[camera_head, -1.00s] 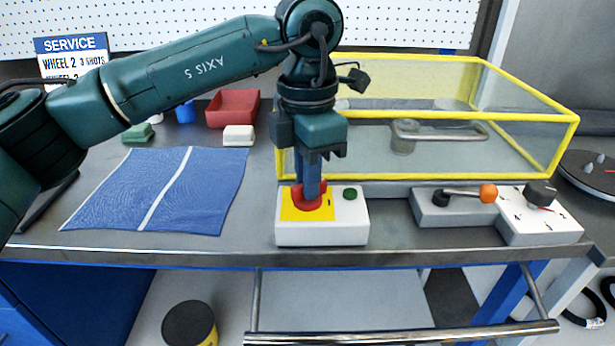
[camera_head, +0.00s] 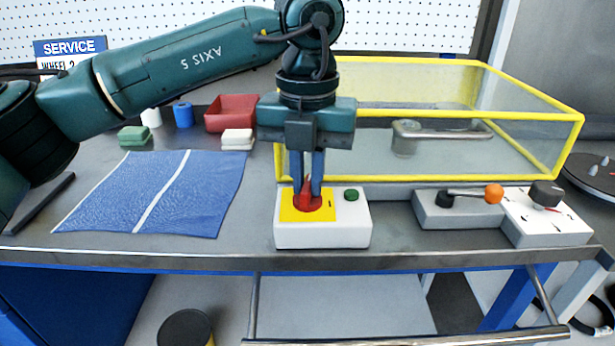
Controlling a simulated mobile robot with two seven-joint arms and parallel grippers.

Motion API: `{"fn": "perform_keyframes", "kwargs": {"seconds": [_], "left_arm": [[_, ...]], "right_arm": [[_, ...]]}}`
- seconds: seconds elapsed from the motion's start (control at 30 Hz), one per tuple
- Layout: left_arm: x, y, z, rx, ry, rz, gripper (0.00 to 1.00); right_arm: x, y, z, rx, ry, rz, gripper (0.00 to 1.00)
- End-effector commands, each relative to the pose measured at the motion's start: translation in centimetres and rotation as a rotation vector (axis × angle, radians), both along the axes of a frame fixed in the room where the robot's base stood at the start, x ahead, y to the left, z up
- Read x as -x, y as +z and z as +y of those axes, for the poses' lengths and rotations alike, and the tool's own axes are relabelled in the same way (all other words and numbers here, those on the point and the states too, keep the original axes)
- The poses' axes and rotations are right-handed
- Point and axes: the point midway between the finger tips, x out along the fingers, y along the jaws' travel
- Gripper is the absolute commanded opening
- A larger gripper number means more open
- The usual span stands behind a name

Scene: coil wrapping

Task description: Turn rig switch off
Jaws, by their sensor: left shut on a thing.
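The rig switch is a red rotary knob (camera_head: 307,202) on a yellow plate, set on a white box (camera_head: 322,236) at the bench's front edge. A small green button (camera_head: 351,195) sits to the right of the knob on the same box. My left gripper (camera_head: 307,188) points straight down over the box. Its two blue fingers are shut on the knob's raised red handle, one finger on each side. My right gripper is not in view.
A yellow-framed clear guard (camera_head: 450,175) stands behind the box. To the right are a lever with an orange ball (camera_head: 494,193) and a black dial (camera_head: 545,193). A blue cloth (camera_head: 190,200) lies left; a red tray (camera_head: 232,112) stands behind it.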

Motion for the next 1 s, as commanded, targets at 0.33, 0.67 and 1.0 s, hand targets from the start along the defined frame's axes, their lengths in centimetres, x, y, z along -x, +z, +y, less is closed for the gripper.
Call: {"fn": "perform_keyframes", "kwargs": {"seconds": [0.33, 0.67, 1.0], "left_arm": [[-0.02, 0.02, 0.01, 0.000, 0.182, -0.001, 0.00], [-0.02, 0.06, 0.01, 0.001, 0.233, -0.001, 0.00], [-0.03, 0.07, 0.01, 0.001, 0.234, -0.001, 0.13]], "right_arm": [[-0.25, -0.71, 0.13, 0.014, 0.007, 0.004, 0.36], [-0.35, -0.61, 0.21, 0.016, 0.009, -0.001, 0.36], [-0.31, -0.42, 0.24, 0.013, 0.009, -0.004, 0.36]]}}
